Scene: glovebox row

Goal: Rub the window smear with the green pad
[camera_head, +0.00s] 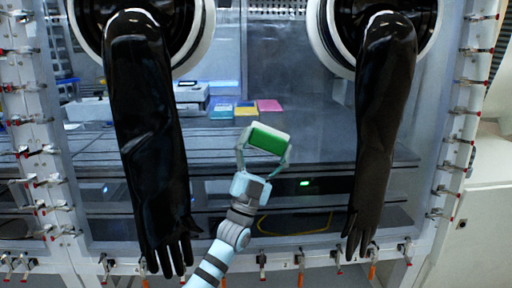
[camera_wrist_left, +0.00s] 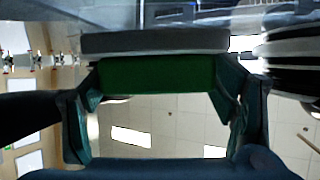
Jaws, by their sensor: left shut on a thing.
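The green pad (camera_head: 268,139) is held tilted in front of the glovebox window, between the two gloves. My left gripper (camera_head: 265,147) is shut on it, one finger at each end. In the left wrist view the pad (camera_wrist_left: 157,74) sits between the fingers (camera_wrist_left: 160,100), with a grey layer (camera_wrist_left: 155,41) on its far side, close to the glass. I cannot tell whether that layer touches the glass. A faint cloudy patch (camera_head: 290,95) shows on the window above and right of the pad; its edges are unclear. My right gripper is not in view.
Black gloves hang from ports on the left (camera_head: 148,130) and right (camera_head: 383,130), flanking my arm. Clamps (camera_head: 455,140) line the window frame. Coloured pads or boxes (camera_head: 245,108) and a white device (camera_head: 190,97) stand behind the glass. The window between the gloves is free.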

